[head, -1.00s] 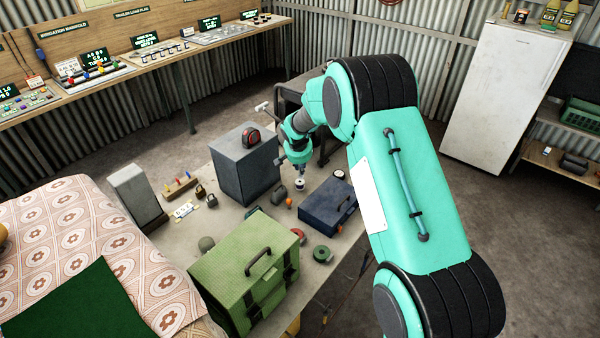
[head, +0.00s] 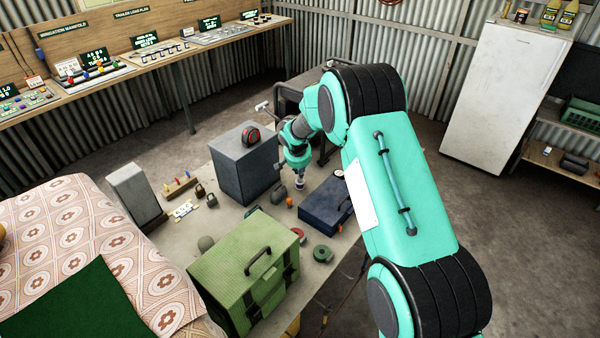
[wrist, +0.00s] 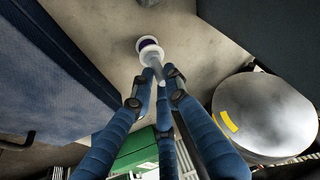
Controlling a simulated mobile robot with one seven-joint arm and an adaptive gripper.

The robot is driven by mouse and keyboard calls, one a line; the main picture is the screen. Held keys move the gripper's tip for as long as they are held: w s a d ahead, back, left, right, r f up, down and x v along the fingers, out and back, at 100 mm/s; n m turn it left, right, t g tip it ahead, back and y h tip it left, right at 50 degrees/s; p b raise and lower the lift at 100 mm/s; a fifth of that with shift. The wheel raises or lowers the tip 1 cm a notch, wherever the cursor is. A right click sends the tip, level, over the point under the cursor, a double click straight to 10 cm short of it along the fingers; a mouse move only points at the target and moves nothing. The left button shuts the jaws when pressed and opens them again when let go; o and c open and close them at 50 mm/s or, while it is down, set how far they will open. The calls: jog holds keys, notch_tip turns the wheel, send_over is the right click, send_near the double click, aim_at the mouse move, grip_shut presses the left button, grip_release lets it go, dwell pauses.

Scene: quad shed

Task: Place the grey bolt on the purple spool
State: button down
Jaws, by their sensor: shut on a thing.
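My gripper (head: 299,178) points down over the table between the grey box and the dark blue case. In the wrist view its blue fingers (wrist: 155,85) are closed around the grey bolt (wrist: 157,66), whose far end shows past the fingertips. The purple spool (wrist: 149,43), with a pale rim and a dark purple middle, lies directly beyond the bolt's end and is partly covered by it. I cannot tell whether bolt and spool touch. In the head view the spool (head: 299,187) is a small pale spot under the gripper.
The tall grey box (head: 240,170) stands left of my gripper, and the dark blue case (head: 325,207) stands close on its right. A small dark cylinder (head: 279,195) and an orange item (head: 289,202) are nearby. A green toolbox (head: 240,270) is in front.

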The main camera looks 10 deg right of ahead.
jog(key=shift+f, duration=0.1)
dwell(0.3)
jog(key=c, duration=1.7)
grip_release()
jog(key=shift+s+r, duration=0.15)
jog(key=shift+r, duration=0.5)
jog(key=p+v, duration=0.1)
jog(key=v, duration=1)
